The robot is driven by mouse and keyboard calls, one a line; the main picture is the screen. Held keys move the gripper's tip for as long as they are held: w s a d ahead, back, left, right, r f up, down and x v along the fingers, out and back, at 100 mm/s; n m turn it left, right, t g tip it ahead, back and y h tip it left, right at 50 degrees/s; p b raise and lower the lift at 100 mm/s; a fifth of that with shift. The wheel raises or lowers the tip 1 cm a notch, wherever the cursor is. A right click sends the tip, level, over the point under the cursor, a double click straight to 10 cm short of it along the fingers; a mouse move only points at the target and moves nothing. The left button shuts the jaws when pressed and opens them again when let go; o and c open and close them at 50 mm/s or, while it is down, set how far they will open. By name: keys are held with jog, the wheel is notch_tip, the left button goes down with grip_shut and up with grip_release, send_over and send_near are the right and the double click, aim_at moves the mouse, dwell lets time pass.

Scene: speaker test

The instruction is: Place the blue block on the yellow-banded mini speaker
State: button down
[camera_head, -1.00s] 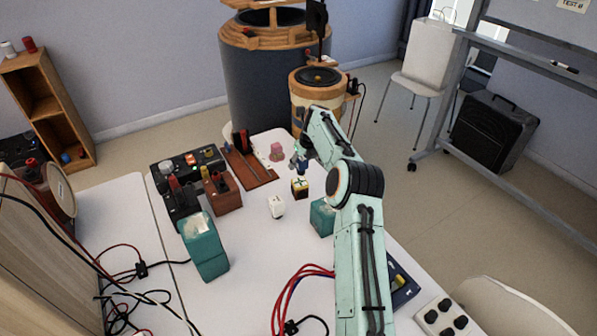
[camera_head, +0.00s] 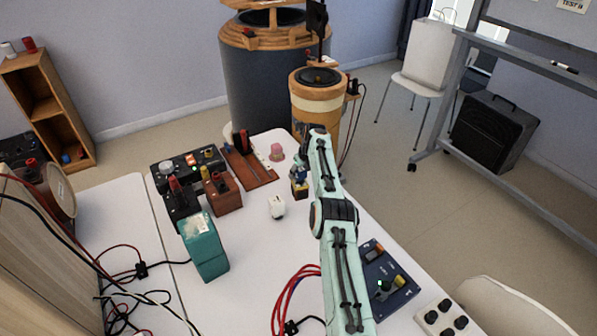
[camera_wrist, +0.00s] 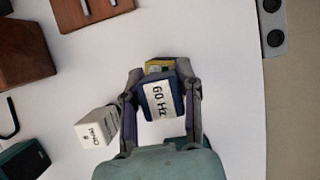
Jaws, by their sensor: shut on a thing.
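My gripper (camera_wrist: 162,86) is shut on the blue block (camera_wrist: 153,116), which has a white "60 Hz" label facing the wrist camera. In the head view my gripper (camera_head: 299,168) is just above the yellow-banded mini speaker (camera_head: 300,192), a small dark box with yellow on it. In the wrist view the speaker's yellow part (camera_wrist: 159,65) shows just beyond the block, mostly hidden by it. I cannot tell whether the block touches the speaker. In the head view the block is small and hard to make out.
A white labelled block (camera_head: 277,207) stands left of the speaker. A pink piece (camera_head: 277,152) is behind it. A brown box (camera_head: 222,194), a teal box (camera_head: 204,247) and a control panel (camera_head: 188,165) stand further left. A navy panel (camera_head: 384,281) lies right of my arm.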

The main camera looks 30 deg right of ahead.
jog(key=c, duration=0.8)
grip_release()
jog(key=shift+f, duration=0.1)
jog(key=shift+o, duration=0.2)
jog(key=v, duration=1.2)
jog(key=s+a+r+n+g, duration=0.1)
jog(key=s+a+r+n, duration=0.45)
jog(key=a+n, duration=0.3)
jog(key=s+a+r+n+g, duration=0.1)
jog(key=s+a+r+n, duration=0.45)
jog(key=a+n, duration=0.3)
jog(key=s+a+f+n+g, duration=0.1)
jog(key=s+a+n, duration=0.2)
jog(key=s+n, duration=0.3)
jog(key=s+a+f+n+g, duration=0.1)
jog(key=s+a+n, duration=0.3)
jog(key=s, duration=0.9)
jog(key=s+a+f+n, duration=0.2)
jog(key=s+a+n, duration=0.2)
jog(key=s+n, duration=0.5)
jog(key=shift+s+a+n+g+y, duration=0.3)
jog(key=shift+n+g+y, duration=0.1)
jog(key=shift+n, duration=0.2)
